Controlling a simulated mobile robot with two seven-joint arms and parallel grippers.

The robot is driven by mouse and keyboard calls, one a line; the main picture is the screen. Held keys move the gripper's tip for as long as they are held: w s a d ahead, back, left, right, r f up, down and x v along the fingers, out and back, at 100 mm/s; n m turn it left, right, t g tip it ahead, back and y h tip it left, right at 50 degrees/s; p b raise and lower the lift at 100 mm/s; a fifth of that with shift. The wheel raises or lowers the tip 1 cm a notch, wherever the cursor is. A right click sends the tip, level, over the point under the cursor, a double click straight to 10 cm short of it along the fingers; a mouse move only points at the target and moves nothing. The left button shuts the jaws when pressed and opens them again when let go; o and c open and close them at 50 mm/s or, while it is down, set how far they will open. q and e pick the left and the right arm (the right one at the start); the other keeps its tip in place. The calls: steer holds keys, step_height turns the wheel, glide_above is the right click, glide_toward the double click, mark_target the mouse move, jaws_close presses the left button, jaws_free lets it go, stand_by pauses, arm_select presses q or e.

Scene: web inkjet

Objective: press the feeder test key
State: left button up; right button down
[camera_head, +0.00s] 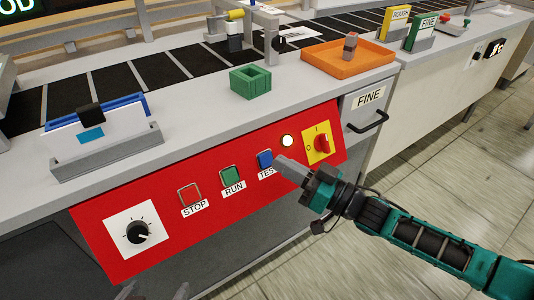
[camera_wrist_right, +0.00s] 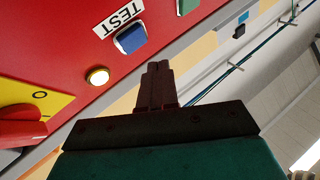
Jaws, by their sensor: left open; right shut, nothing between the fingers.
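The feeder test key is a blue square button (camera_head: 265,158) labelled TEST on the red control panel (camera_head: 165,232). My right gripper (camera_head: 279,162) is shut and empty, with its tips just right of the key and covering part of its label. In the right wrist view the blue key (camera_wrist_right: 130,39) is up and left of the shut fingertips (camera_wrist_right: 157,66), with a gap between them in the picture. I cannot tell the depth between tips and panel. My left gripper (camera_head: 155,292) shows only its open fingertips at the bottom edge.
The panel also has a green RUN button (camera_head: 231,175), a red STOP button (camera_head: 189,194), a black knob (camera_head: 138,232), a lit lamp (camera_head: 287,141) and a red switch on yellow (camera_head: 319,144). Above, the counter holds a green box (camera_head: 250,82) and an orange tray (camera_head: 345,66).

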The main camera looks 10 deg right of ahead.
arm_select(q)
step_height(320, 180, up, 2)
steer(key=shift+s+r+p, duration=0.15)
steer(key=shift+r+p, duration=0.05)
steer(key=shift+p, duration=0.85)
arm_select(e)
steer(key=s, duration=0.1)
steer(key=s+d+r, duration=0.1)
steer(key=shift+s+r, duration=0.25)
steer(key=shift+s, duration=0.05)
